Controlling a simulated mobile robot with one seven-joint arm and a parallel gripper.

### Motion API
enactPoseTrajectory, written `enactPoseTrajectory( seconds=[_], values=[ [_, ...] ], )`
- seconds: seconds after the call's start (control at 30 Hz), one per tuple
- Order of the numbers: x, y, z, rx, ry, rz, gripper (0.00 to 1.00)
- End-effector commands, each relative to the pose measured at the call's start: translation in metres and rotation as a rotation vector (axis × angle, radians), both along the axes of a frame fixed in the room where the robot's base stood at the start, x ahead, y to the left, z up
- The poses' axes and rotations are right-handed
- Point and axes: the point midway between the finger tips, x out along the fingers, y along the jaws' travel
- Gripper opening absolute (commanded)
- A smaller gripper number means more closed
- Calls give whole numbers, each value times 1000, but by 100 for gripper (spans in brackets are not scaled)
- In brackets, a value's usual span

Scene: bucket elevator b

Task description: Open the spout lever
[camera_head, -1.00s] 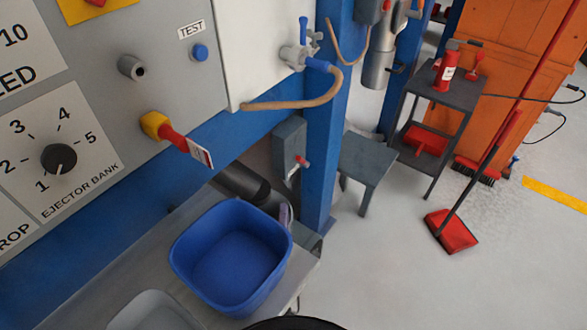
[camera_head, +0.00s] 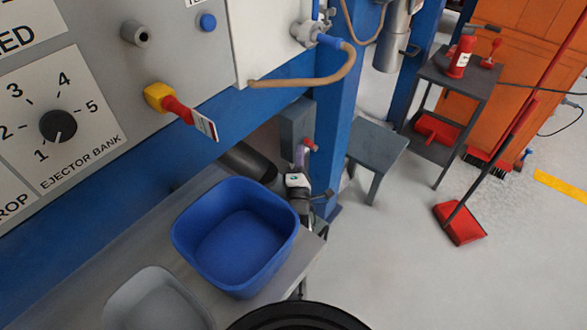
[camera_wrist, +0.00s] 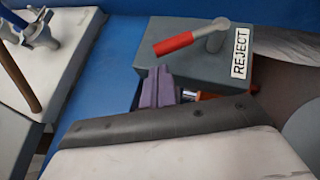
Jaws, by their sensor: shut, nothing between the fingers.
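A lever with a red grip (camera_wrist: 173,43) and a bare metal arm is mounted on a grey box (camera_wrist: 200,68) in the wrist view, next to a label reading REJECT (camera_wrist: 240,51). The grip points left and slightly down. In the head view the grey box (camera_head: 297,128) is on the blue column, and a small red part of the lever (camera_head: 309,144) shows. My gripper (camera_wrist: 158,72) has lilac fingers, shut and empty, just below the red grip; contact cannot be told. In the head view my gripper (camera_head: 300,153) is in front of the box.
A blue bin (camera_head: 236,190) stands on the grey bench below and left of my gripper. A tagged red-and-yellow handle (camera_head: 180,107) sticks out of the panel. A tan hose (camera_head: 330,78) hangs above the box. A grey stool (camera_head: 377,145) stands right of the column.

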Motion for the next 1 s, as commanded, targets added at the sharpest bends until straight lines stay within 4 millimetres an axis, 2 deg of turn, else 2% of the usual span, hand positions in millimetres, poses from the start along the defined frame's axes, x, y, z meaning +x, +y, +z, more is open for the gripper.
enactPoseTrajectory(
  seconds=[0.57, 1.0],
  values=[
    [4, -5, 5, 2, 3, 0, 0],
    [10, -9, 20, 61, 82, -2, 0]
  ],
)
